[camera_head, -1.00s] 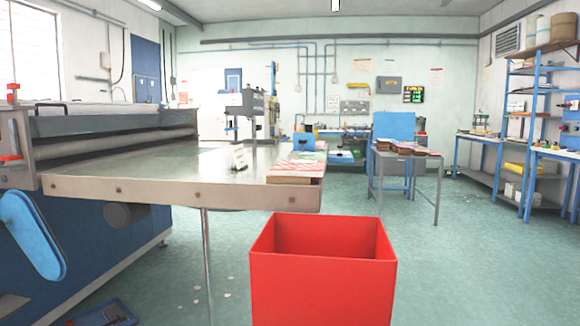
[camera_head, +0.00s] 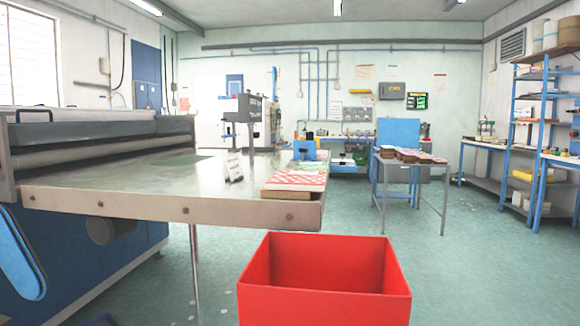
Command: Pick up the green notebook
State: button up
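A small green patch (camera_head: 309,164) shows behind a red-and-white patterned flat item (camera_head: 296,178) at the right end of the metal machine table (camera_head: 120,198). It may be the green notebook, but it is too small and too far away to be sure. The patterned item lies flat near the table's right edge. My gripper is not in view.
An open red bin (camera_head: 325,306) stands in front of the table's right end and looks empty as far as I see inside. A grey side table (camera_head: 412,171) with brown stacks stands farther back. Blue shelves (camera_head: 540,130) line the right wall. Floor to the right is clear.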

aim_at(307, 167)
jog(key=i+l, duration=0.2)
jog(key=i, duration=0.3)
jog(key=l+u, duration=0.3)
jog(key=l, duration=0.3)
jog(key=l+u, duration=0.35)
jog(key=l, duration=0.25)
jog(key=k+l+u, duration=0.3)
jog(key=l, duration=0.25)
jog(key=i, duration=0.1)
